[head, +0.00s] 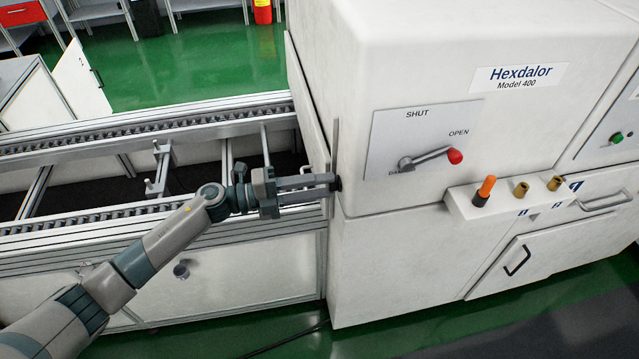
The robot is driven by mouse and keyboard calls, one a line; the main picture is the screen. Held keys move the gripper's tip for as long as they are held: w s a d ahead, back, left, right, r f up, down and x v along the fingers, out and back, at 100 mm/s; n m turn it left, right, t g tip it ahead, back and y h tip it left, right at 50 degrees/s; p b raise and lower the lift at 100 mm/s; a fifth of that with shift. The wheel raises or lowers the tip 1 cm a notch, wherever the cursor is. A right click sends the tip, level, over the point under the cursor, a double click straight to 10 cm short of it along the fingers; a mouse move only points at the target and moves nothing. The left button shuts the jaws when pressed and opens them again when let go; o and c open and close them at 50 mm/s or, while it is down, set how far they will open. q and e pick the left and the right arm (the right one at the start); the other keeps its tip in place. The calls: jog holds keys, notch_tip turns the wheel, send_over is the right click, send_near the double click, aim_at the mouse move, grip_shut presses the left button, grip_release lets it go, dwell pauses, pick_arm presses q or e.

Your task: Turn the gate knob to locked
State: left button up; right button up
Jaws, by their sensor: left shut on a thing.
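My left gripper (333,184) reaches in from the left over the conveyor, at the left edge of the white machine's front. Its fingers are shut on a small dark knob (339,184) beside a narrow grey upright strip (335,140). The fingers hide most of the knob, so its turned position and any lock marking cannot be read. My right gripper is not in view.
The white machine (400,260) carries a plate (385,130) marked SHUT and OPEN, with a red-tipped lever (455,156) pointing right. A small shelf (465,207) with an orange-handled tool (486,188) juts out to the right. The conveyor (80,140) runs left.

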pick_arm(q)
jog(key=o, duration=1)
jog(key=shift+o, duration=0.2)
jog(key=shift+a, duration=0.1)
pick_arm(e)
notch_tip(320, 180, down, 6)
jog(key=b, duration=0.6)
pick_arm(q)
jog(key=v, duration=1.7)
jog(key=shift+b, duration=0.4)
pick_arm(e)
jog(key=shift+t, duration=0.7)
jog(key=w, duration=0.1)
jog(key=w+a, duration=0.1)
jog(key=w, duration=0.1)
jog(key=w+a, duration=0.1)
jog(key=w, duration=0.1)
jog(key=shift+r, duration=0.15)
pick_arm(q)
jog(key=shift+s+a, duration=0.1)
jog(key=shift+a, duration=0.05)
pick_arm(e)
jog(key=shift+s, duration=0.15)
